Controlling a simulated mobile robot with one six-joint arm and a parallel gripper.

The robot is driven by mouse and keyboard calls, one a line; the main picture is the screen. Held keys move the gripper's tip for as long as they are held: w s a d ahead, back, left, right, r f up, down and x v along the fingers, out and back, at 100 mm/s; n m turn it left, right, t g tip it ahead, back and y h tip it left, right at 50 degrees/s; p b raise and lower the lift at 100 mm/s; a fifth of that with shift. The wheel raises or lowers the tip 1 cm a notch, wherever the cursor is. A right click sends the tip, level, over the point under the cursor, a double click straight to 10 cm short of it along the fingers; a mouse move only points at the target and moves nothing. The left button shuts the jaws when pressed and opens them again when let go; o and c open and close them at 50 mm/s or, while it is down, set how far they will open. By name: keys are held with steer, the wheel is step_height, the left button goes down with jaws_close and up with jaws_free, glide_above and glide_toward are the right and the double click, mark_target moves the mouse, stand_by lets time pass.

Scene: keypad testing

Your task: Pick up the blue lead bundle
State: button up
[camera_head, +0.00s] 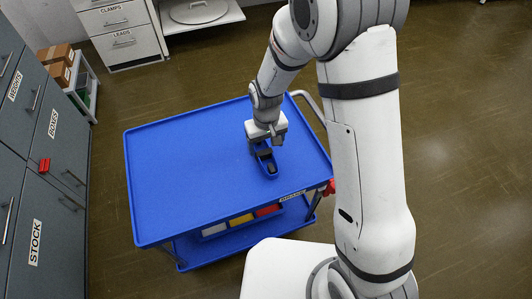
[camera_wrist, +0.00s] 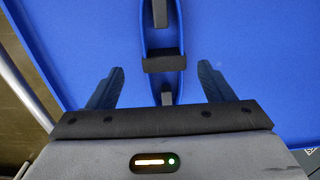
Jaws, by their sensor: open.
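The blue lead bundle (camera_head: 270,169) lies on the blue top of the cart (camera_head: 190,150), under my gripper (camera_head: 264,145). In the wrist view the bundle (camera_wrist: 146,38) is a long narrow blue loop with a black band (camera_wrist: 163,61) around its middle and dark grey ends. My gripper (camera_wrist: 160,75) is open, with one finger on each side of the bundle and a gap to it on both sides. The bundle's near end runs down to the gripper's palm edge. I cannot tell how high the fingertips are above the cart top.
The rest of the cart top is bare. Red, yellow and white bins (camera_head: 240,219) sit on the cart's lower level. Grey cabinets (camera_head: 40,150) labelled STOCK and BOXES stand at the left. A drawer unit (camera_head: 120,35) labelled CLAMPS and LEADS stands at the back.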

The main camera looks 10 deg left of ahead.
mark_target(264, 152)
steer(key=f, duration=0.5)
steer(key=shift+a, duration=0.3)
steer(key=shift+r, duration=0.1)
steer(key=shift+c, duration=0.5)
steer(key=c, duration=1)
